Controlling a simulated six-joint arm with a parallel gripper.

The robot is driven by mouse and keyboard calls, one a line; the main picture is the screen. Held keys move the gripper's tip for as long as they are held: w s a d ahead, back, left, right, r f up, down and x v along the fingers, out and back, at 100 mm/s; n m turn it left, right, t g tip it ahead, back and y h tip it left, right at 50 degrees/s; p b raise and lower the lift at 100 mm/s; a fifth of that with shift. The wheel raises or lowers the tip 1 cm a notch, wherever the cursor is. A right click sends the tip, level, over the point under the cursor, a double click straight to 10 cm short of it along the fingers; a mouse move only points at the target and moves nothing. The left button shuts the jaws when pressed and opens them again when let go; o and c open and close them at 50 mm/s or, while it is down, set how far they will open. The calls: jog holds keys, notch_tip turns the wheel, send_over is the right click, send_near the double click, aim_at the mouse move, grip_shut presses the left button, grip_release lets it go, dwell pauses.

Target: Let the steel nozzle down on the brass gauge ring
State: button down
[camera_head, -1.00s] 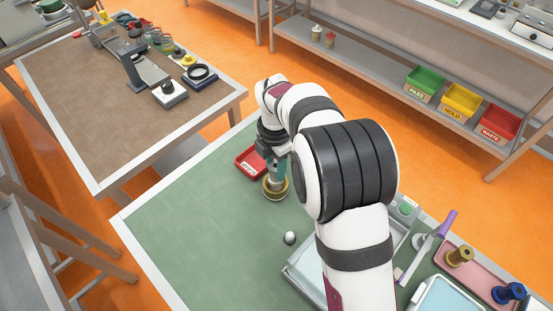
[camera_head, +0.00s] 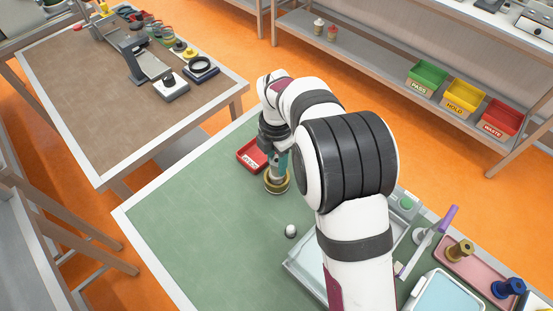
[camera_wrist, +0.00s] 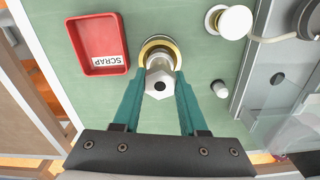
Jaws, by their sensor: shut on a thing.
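The steel nozzle (camera_wrist: 160,80), with a hexagonal end and a dark centre hole, is between the two teal fingers of my gripper (camera_wrist: 160,88). My gripper is shut on it. The brass gauge ring (camera_wrist: 165,44) lies on the green mat directly beyond the nozzle in the wrist view, and the nozzle covers part of it. In the head view my gripper (camera_head: 282,163) is over the ring (camera_head: 279,188), with the grey nozzle (camera_head: 275,178) upright just above or in it. I cannot tell whether nozzle and ring touch.
A red SCRAP tray (camera_wrist: 98,45) stands close to the left of the ring. A white-topped knob (camera_wrist: 234,22) and a small pale cylinder (camera_wrist: 219,88) are at the right. A clear-walled tray (camera_head: 305,262) lies nearer. The green mat's left side is free.

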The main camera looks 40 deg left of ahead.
jog(key=shift+f, duration=0.15)
dwell(0.3)
jog(key=shift+f, duration=0.65)
jog(key=shift+c, duration=1.8)
grip_release()
jog(key=shift+o, duration=0.2)
jog(key=o, duration=0.3)
jog(key=shift+r, duration=3.5)
